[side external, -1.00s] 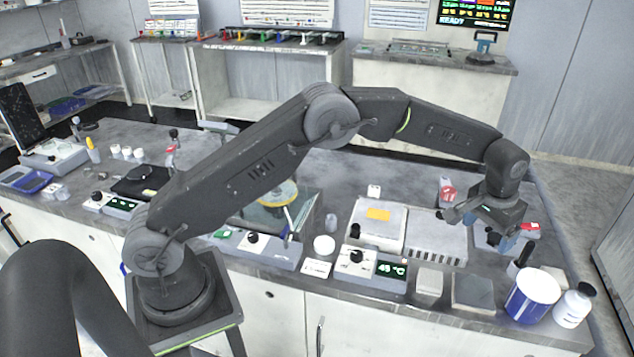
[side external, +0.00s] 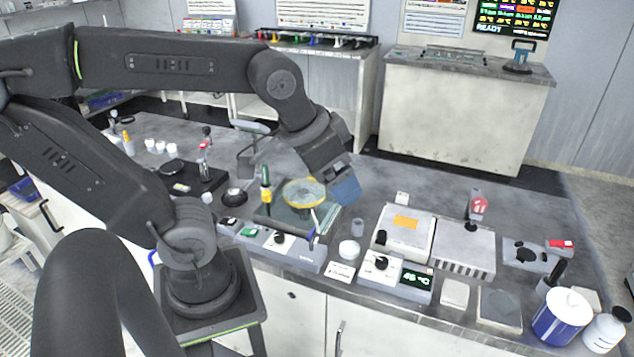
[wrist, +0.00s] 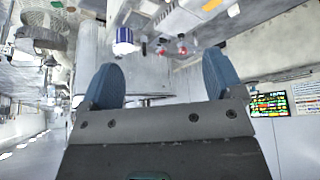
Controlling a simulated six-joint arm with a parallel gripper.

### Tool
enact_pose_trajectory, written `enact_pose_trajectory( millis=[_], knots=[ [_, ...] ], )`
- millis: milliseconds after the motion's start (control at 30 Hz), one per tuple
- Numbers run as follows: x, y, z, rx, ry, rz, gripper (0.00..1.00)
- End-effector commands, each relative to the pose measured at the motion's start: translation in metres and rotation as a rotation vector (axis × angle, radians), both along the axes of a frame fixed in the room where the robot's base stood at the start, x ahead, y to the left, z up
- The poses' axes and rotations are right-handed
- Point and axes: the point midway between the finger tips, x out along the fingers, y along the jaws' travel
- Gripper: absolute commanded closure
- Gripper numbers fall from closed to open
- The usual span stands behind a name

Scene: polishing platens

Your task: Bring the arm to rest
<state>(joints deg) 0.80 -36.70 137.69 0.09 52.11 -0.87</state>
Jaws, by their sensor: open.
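My gripper (side external: 345,190) hangs from my dark grey arm near the middle of the side external view. Its blue fingertips are in the air near the yellow-rimmed round platen (side external: 304,193), to its right in the picture. In the wrist view my gripper (wrist: 163,80) has its two blue fingers wide apart, with nothing between them.
The bench holds a hotplate unit (side external: 404,229) with a lit display (side external: 416,278), a ribbed block (side external: 466,246), a white and blue tub (side external: 563,316) and a white bottle (side external: 605,329). A back counter (side external: 450,110) stands beyond.

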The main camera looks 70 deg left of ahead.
Motion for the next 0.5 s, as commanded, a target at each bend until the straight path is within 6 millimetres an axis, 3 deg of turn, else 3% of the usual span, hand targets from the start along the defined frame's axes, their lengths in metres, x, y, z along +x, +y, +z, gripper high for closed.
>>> enact_pose_trajectory(
  millis=[167, 500],
  knots=[
    [-0.023, 0.003, -0.013, 0.005, -0.023, 0.001, 0.13],
    [-0.025, 0.003, -0.015, 0.005, -0.022, 0.001, 0.13]
  ],
)
